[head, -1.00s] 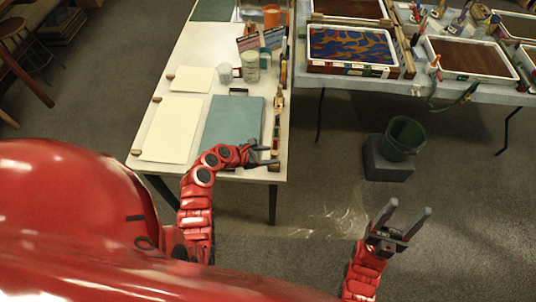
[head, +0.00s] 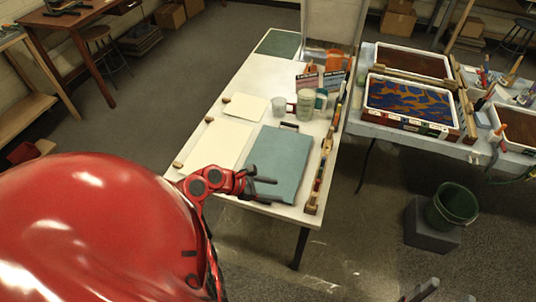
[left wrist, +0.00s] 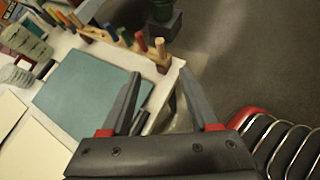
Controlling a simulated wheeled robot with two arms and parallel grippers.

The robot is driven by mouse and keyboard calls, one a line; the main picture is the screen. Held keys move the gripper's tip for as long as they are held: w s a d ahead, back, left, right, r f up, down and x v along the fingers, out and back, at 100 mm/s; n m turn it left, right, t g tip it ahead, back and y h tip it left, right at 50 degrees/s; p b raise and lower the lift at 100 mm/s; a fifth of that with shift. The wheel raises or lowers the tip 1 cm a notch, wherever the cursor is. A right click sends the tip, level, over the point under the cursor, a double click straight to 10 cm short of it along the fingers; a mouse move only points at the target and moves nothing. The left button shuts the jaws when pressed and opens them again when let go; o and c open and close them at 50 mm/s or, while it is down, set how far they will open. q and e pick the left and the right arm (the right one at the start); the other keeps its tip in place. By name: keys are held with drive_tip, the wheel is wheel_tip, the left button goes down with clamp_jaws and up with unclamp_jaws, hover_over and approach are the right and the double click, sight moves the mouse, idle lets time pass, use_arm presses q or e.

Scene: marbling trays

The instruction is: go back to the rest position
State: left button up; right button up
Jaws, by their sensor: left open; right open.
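My left gripper (head: 262,188) is open and empty in the head view, at the near edge of the white table (head: 238,88), by the near end of a blue-grey board (head: 280,158). In the left wrist view its two fingers (left wrist: 160,72) stand apart with nothing between them, over the table corner. The blue-grey board also shows in the left wrist view (left wrist: 85,92). My right gripper (head: 440,291) is open, at the bottom edge of the head view and partly cut off, over the floor. I cannot tell their exact heights.
A wooden rack (head: 323,165) of coloured tools lines the table's right edge. Cream sheets (head: 215,145) and jars (head: 305,105) stand on the table. A second table to the right holds a marbling tray (head: 410,118). A green bucket (head: 452,207) sits on a grey block (head: 420,222). Floor between is clear.

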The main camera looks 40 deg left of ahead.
use_arm(q)
drive_tip(key=shift+v, duration=0.85)
